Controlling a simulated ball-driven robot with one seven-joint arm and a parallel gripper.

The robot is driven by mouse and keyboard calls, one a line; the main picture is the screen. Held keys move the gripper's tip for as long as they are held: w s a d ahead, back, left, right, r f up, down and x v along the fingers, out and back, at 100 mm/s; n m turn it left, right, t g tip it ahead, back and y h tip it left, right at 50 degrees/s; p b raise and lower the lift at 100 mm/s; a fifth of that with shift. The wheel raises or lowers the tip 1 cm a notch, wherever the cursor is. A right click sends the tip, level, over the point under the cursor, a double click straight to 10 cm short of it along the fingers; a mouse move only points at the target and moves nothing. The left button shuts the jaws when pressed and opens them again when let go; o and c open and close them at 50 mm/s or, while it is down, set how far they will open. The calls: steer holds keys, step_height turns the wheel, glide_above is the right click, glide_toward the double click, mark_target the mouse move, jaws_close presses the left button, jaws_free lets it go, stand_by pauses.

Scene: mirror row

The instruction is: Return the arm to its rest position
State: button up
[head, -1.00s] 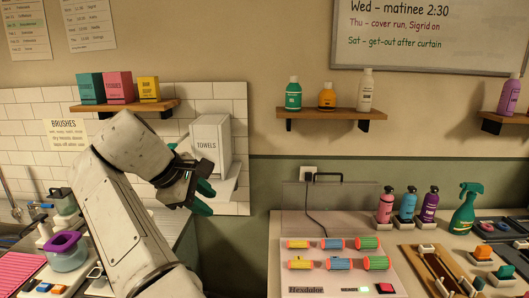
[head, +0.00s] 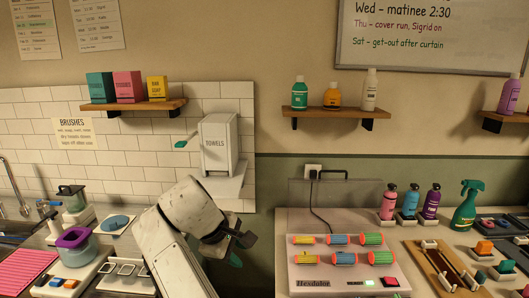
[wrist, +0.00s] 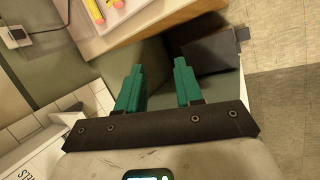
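My arm (head: 178,240) is bent low at the lower middle of the head view, over the gap between the two counters. My gripper (head: 238,248) points away and down, partly hidden by the wrist. In the wrist view my gripper (wrist: 158,68) shows two teal fingers standing apart with nothing between them. It is clear of the counters, with dark green wall and floor beyond the fingers.
A white towel dispenser (head: 217,145) hangs on the tiled wall above my gripper, with a small teal piece (head: 186,140) beside it. The right counter holds a white roller unit (head: 345,284). The left counter holds a purple-rimmed pot (head: 75,250).

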steer(key=s+d+f+m, duration=0.1)
steer(key=s+d+f, duration=0.1)
steer(key=d+f, duration=0.1)
steer(key=s+d+f+m+g, duration=0.1)
steer(key=s+d+f, duration=0.1)
steer(key=d+f, duration=0.2)
steer(key=s+d+f+m+y, duration=0.1)
steer(key=s+d+f, duration=0.1)
steer(key=f, duration=0.5)
steer(key=shift+d+f+g, duration=0.15)
steer(key=shift+d+g, duration=0.15)
steer(key=shift+d, duration=0.6)
steer(key=s+d+f+m+g+y, duration=0.1)
steer(key=s+d+f+m, duration=0.3)
steer(key=s+d+f, duration=0.6)
steer(key=s+d+m, duration=0.4)
steer(key=s+d, duration=0.2)
steer(key=s, duration=0.8)
steer(key=s+d+m+y, duration=0.1)
steer(key=s+d+m, duration=0.2)
steer(key=s+d, duration=0.4)
steer(key=s, duration=0.7)
steer(key=shift+m+g+y, duration=0.3)
steer(key=shift+m+g, duration=0.1)
